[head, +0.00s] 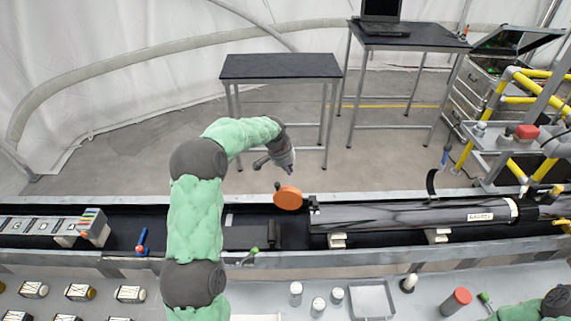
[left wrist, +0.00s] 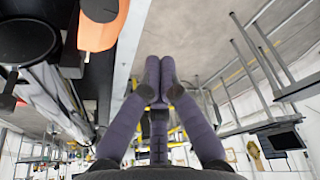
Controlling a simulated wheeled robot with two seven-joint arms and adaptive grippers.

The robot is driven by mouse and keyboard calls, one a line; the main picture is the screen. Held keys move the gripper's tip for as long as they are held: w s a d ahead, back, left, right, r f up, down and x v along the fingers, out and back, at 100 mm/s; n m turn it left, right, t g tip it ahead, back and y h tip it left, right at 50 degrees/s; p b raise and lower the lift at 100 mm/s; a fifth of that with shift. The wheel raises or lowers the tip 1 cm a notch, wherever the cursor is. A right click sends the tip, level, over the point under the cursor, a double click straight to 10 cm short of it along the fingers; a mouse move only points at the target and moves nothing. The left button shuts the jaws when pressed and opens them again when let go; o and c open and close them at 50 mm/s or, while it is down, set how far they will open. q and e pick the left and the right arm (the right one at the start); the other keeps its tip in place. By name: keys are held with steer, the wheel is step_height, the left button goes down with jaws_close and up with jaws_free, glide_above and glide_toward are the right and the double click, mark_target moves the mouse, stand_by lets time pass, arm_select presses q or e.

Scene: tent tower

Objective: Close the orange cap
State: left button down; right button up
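The orange cap (head: 288,197) is a round disc at the left end of the long dark, shiny tube (head: 400,216). It stands swung out beside the tube's end, not over it. In the left wrist view the orange cap (left wrist: 103,24) is at the top left, beside the dark round tube end (left wrist: 28,42). My left gripper (head: 263,162) is above and behind the cap, apart from it. In the left wrist view its fingertips (left wrist: 158,62) are together with nothing between them. Part of my right arm shows at the bottom right of the head view; its gripper does not show.
The tube lies on pale supports (head: 338,240) in a long black trough with grey rails (head: 120,262). A blue-and-red item (head: 142,242) stands in the trough. Bottles (head: 318,307) and a tray (head: 371,299) are on the front table. Open floor lies behind the trough.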

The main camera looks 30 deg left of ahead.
arm_select(q)
steer(key=shift+s+a+f, duration=0.1)
steer(key=shift+s+f, duration=0.05)
steer(key=shift+s, duration=0.45)
steer(key=shift+s+a+f, duration=0.15)
steer(key=shift+s+f, duration=0.05)
steer(key=shift+s, duration=0.45)
steer(key=shift+s+a+f, duration=0.1)
steer(key=shift+s+f, duration=0.05)
steer(key=shift+s, duration=0.45)
steer(key=shift+s+b, duration=0.1)
steer(key=shift+b, duration=0.2)
steer(key=shift+s+n, duration=0.25)
steer(key=shift+n, duration=0.15)
